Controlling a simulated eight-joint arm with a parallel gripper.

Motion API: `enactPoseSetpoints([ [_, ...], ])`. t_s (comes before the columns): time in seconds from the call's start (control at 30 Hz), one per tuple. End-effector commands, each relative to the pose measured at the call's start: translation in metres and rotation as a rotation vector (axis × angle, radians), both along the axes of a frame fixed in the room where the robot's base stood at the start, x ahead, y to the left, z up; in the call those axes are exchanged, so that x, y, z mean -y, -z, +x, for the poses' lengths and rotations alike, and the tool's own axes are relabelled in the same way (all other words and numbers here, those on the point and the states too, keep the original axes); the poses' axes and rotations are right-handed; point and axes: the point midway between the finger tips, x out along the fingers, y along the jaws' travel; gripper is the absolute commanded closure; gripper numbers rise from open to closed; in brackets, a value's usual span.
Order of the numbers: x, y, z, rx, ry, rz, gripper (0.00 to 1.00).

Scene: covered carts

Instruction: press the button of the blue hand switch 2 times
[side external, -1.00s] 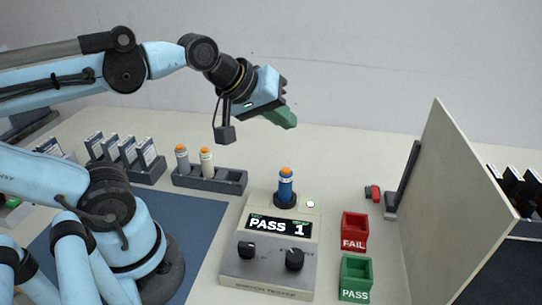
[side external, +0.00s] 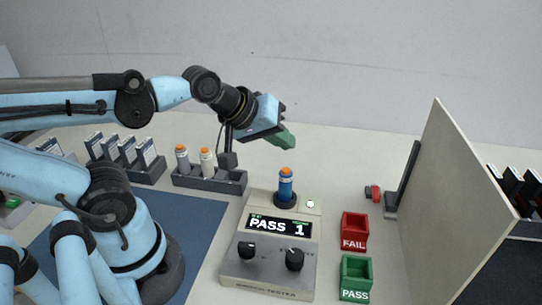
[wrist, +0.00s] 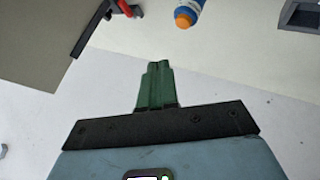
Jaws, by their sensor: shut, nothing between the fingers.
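The blue hand switch (side external: 285,190) stands upright in the round socket of the grey switch tester (side external: 230,265), with its orange button (side external: 286,171) on top. The tester's display (side external: 279,226) reads "PASS 1". My gripper (side external: 289,140) has green fingers and is shut and empty, above the switch and apart from it. In the wrist view the shut green fingers (wrist: 158,72) point toward the top of the picture. The blue switch (wrist: 190,8) is partly cut off at the top edge there, with its orange button (wrist: 184,17) toward the camera.
A red FAIL bin (side external: 354,232) and a green PASS bin (side external: 355,278) stand right of the tester. A tall beige panel (side external: 440,200) rises farther right. A small red item (side external: 372,193) lies near the panel.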

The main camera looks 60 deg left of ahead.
Motion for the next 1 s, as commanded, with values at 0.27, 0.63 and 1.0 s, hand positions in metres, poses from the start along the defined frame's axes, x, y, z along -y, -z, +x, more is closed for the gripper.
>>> enactPoseSetpoints([
  [0.27, 0.0, 0.026, 0.001, 0.0, 0.0, 0.0, 1.0],
  [0.63, 0.0, 0.033, 0.0, 0.0, 0.0, 0.0, 1.0],
  [1.0, 0.0, 0.033, 0.0, 0.0, 0.0, 0.0, 1.0],
])
